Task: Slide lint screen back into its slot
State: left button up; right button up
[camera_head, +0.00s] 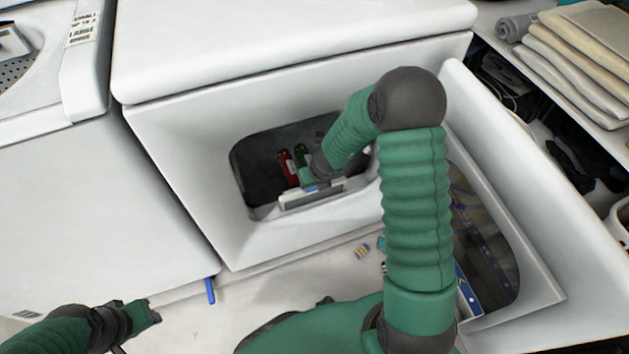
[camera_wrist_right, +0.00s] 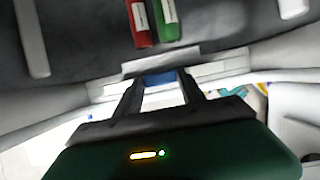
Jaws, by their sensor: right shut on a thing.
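The white dryer (camera_head: 190,150) has its front opening (camera_head: 262,150) facing me. My right gripper (camera_head: 312,184) reaches into the opening and is at its lower lip. In the right wrist view, my right gripper (camera_wrist_right: 161,88) is shut on the lint screen, with a blue part between the fingers. The screen's pale grey edge (camera_wrist_right: 160,62) shows just beyond the fingertips; in the head view the lint screen (camera_head: 300,199) is at the lip. How far it sits in its slot I cannot tell. My left gripper (camera_head: 147,314) is low at the left, away from the dryer; its jaws are unclear.
Red (camera_head: 288,166) and green (camera_head: 301,155) items are inside the drum, just behind the lip. The open door (camera_head: 535,170) stands at the right. Folded towels (camera_head: 570,60) lie on a shelf at the far right. A blue object (camera_head: 210,291) is on the floor.

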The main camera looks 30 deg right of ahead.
jog(key=shift+f+b, duration=2.85)
jog(key=shift+f, duration=0.15)
jog(key=o, duration=1.5)
jog(key=shift+o, duration=0.2)
jog(key=p+v, duration=1)
jog(key=v, duration=0.7)
jog(key=shift+s+f, duration=0.1)
jog(key=shift+f, duration=0.05)
